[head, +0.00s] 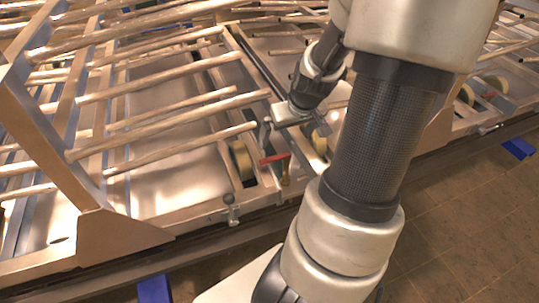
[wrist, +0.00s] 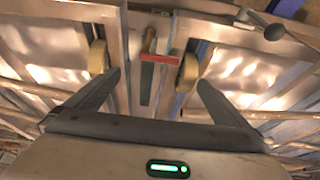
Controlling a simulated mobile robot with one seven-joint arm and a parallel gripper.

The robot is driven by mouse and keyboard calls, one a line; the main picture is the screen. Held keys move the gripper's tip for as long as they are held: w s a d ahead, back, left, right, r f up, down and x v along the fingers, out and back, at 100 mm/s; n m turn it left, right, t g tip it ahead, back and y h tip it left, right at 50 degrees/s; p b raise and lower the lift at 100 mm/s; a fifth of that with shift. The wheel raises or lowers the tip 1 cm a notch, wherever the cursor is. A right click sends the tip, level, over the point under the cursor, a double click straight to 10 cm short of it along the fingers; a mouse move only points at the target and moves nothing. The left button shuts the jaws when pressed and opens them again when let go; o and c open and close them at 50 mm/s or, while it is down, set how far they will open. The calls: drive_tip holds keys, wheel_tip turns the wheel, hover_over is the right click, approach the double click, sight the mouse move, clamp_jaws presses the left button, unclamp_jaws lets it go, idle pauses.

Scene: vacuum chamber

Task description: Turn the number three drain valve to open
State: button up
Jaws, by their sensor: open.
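A valve with a red bar handle (head: 275,158) stands at the front edge of the metal frame in the head view. Its brass-coloured stem (head: 285,174) shows beside the handle. In the wrist view the red handle (wrist: 160,58) lies crosswise ahead of my gripper, with the brass stem (wrist: 149,40) beyond it. My gripper (wrist: 159,78) is open, with one finger on each side of the handle and nothing between them. In the head view my gripper (head: 288,134) is close above the valve. No valve number is readable.
Pale rollers (wrist: 98,58) and (wrist: 188,72) flank the valve. A small ball-ended metal fitting (head: 232,208) stands left of it on the frame edge. Long metal rods (head: 170,125) span the left side. Tiled floor (head: 460,220) is open at the right.

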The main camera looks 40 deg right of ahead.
sight(277, 159)
drive_tip(key=b+x, duration=0.5)
drive_tip(key=x, duration=1.1)
drive_tip(key=shift+b, duration=0.35)
drive_tip(key=c, duration=1.3)
